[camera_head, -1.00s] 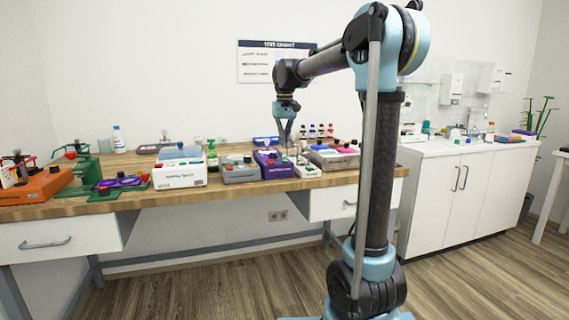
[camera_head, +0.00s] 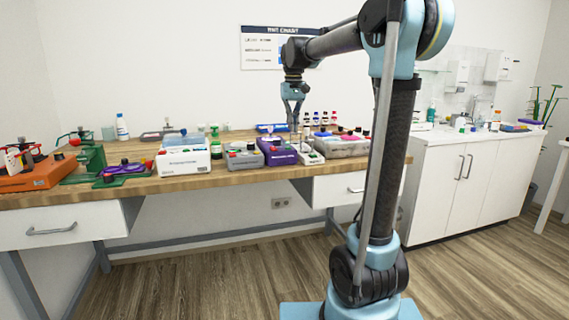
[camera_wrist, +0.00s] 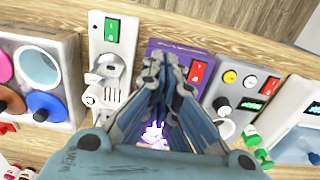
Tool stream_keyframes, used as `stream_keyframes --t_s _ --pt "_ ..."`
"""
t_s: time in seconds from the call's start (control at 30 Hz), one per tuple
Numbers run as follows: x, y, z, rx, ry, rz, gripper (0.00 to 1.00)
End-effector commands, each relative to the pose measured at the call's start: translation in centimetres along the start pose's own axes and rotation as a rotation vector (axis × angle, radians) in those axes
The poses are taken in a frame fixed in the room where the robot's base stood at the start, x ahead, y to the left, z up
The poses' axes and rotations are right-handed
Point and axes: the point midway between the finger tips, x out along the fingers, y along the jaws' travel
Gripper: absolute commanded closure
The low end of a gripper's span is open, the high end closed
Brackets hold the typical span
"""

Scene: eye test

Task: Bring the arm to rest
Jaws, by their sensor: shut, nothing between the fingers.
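My gripper (camera_head: 293,126) hangs fingers-down from my arm above the rear of the workbench (camera_head: 225,183). In the wrist view my gripper (camera_wrist: 165,68) has its fingers together with nothing between them. It is above the purple device (camera_head: 277,153), which carries a red switch in the wrist view (camera_wrist: 197,72). The fingers hide much of that device's middle. A glow shows near the fingers low in the wrist view. In the head view the gripper appears clear of the bench top.
A grey device (camera_head: 243,161) and a white box (camera_head: 183,159) stand left of the purple device. An orange device (camera_head: 38,174) is far left. A wall chart (camera_head: 262,48) hangs behind.

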Motion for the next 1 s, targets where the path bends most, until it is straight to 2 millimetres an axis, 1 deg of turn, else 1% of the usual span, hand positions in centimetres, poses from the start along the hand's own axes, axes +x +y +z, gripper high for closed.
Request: stream_keyframes --t_s 0.03,0.27,0.4,0.57,0.7,0.77,1.0 --pt "0.4 0.6 1.5 0.01 0.006 0.0 1.0" --pt "3.0 2.8 8.1 0.05 0.036 0.002 1.0" --pt "5.0 3.9 12.1 0.075 0.055 0.003 1.0" --pt "7.7 4.8 16.6 0.103 0.076 0.006 1.0" --pt "10.5 5.4 20.4 0.127 0.094 0.009 1.0" --pt "11.8 5.5 22.0 0.137 0.102 0.01 1.0" --pt "17.4 6.0 28.1 0.178 0.133 0.017 1.0"
